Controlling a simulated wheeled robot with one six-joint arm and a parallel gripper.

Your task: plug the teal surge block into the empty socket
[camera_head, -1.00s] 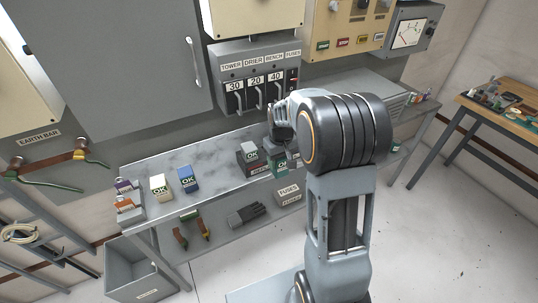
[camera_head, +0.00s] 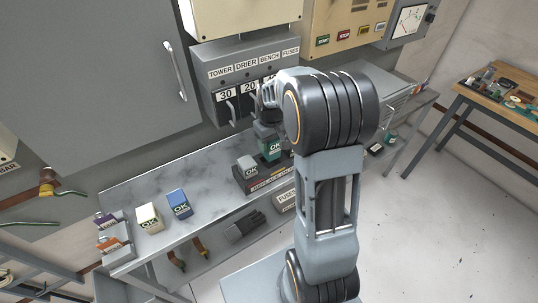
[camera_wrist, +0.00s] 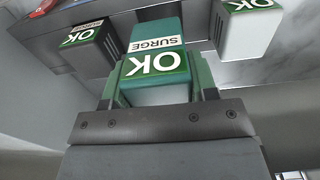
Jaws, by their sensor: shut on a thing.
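The teal surge block (camera_head: 268,147), with a green OK label, is between the fingers of my gripper (camera_head: 268,105) in the head view. In the wrist view the teal block (camera_wrist: 155,38) shows its SURGE and OK labels, with my gripper (camera_wrist: 155,88) shut on its sides. In the head view a dark base (camera_head: 272,184) on the bench carries a grey OK block (camera_head: 247,165). The teal block is just right of that grey block, over or at the base. I cannot tell whether it touches the base. The empty socket is not clearly visible.
In the wrist view a dark block (camera_wrist: 88,40) and a pale grey block (camera_wrist: 248,30) flank the teal one closely. A white block (camera_head: 149,217) and a blue block (camera_head: 179,204) stand left on the bench (camera_head: 150,184). The fuse panel (camera_head: 226,76) rises behind.

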